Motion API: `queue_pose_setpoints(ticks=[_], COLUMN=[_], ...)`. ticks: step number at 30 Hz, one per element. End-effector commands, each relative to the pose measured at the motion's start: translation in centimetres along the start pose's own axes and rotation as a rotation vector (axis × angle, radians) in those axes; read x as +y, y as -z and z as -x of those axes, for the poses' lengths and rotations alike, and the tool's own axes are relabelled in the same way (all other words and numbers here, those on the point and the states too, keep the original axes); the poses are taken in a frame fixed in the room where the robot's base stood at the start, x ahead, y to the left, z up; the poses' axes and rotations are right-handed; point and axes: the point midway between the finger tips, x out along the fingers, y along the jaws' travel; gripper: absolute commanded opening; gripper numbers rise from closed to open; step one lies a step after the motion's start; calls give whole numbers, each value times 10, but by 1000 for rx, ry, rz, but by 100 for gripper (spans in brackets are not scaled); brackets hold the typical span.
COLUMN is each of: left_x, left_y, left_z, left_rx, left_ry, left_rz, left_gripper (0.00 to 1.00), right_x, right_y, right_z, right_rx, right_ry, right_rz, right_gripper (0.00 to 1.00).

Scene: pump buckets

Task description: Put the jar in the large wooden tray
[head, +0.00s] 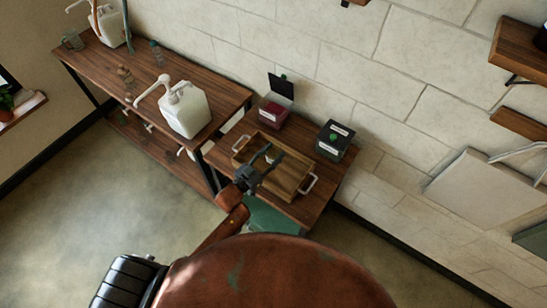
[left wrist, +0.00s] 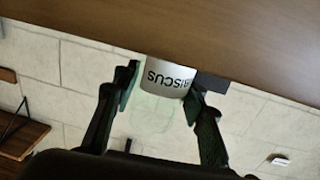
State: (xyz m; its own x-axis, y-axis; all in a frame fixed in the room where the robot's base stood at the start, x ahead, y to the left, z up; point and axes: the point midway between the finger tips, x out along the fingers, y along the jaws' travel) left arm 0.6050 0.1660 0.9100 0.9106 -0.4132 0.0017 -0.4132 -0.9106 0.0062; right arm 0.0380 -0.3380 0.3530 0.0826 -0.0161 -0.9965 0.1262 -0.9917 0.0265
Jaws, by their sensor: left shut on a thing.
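The large wooden tray (head: 291,188), with pale handles at its ends, sits on the lower wooden table. My left gripper (head: 266,163) reaches over it and is shut on the jar. In the left wrist view the jar (left wrist: 168,76) is clear glass with a white label ending in "ISCUS", between the fingers of my left gripper (left wrist: 160,98). That view is upside down, and a brown wooden surface hides the jar's base. In the head view the gripper mostly covers the jar. I cannot tell whether it touches the tray floor. My right gripper is not in view.
A dark red box (head: 273,112) with a raised black lid and a black-and-green box (head: 334,140) stand behind the tray by the brick wall. A white pump bucket (head: 186,110) stands on the higher table at left. A green bin (head: 270,218) is below the front edge.

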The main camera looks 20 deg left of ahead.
Motion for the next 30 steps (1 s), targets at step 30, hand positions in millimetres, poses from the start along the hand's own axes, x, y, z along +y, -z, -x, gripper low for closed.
queue_pose_setpoints(ticks=[30], left_x=[0], left_y=[-42], left_z=[0], left_rx=[2], left_ry=[0], left_rz=[0], left_gripper=[3], right_x=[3], right_y=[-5], right_z=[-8], right_rx=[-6], right_ry=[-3], right_rz=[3], right_gripper=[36])
